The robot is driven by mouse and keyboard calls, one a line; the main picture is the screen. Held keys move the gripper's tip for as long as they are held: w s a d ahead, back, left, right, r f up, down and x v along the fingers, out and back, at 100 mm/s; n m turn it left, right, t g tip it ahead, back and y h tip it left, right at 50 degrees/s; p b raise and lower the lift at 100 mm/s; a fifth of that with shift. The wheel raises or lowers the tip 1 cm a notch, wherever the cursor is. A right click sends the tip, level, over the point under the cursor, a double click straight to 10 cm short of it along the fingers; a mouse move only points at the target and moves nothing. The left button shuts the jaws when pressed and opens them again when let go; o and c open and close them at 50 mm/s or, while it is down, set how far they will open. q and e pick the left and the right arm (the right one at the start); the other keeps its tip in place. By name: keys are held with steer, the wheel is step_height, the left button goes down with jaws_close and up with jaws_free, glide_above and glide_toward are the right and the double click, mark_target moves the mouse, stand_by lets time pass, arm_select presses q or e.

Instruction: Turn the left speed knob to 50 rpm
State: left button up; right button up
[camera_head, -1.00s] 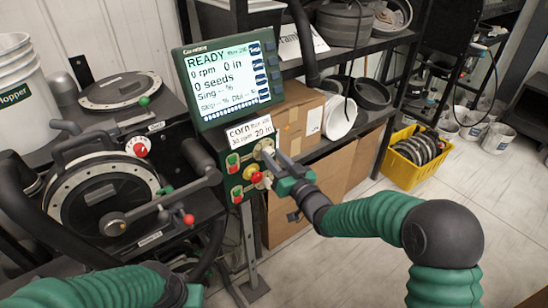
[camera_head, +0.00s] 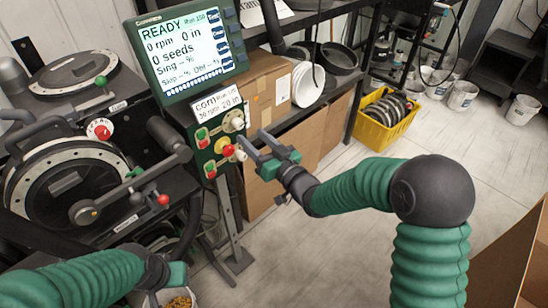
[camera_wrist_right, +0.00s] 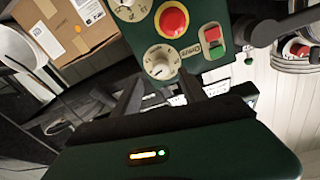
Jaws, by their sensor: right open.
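The control panel (camera_head: 207,154) carries a pale dial knob (camera_head: 233,121) at its upper right and a red stop button (camera_head: 228,150) on yellow below it. The right wrist view shows one white dial knob (camera_wrist_right: 161,61) just beyond my fingertips and a second dial (camera_wrist_right: 130,8) at the top edge. Which dial is the left speed knob I cannot tell. My right gripper (camera_head: 251,138) is open and empty, to the right of the panel; its fingers (camera_wrist_right: 161,92) also show in the wrist view, apart from the dial. My left gripper (camera_head: 178,274) is low at left, its jaws unclear.
The display (camera_head: 187,50) above reads READY, 0 rpm. A card (camera_head: 217,103) below it shows corn, 30 rpm, 20 in. The seed meter (camera_head: 68,185) with its crank stands left. Cardboard boxes (camera_head: 267,90) and a yellow crate (camera_head: 382,120) are behind.

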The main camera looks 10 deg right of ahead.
steer(key=v, duration=1.1)
steer(key=shift+s+d, duration=0.2)
steer(key=shift+s, duration=0.15)
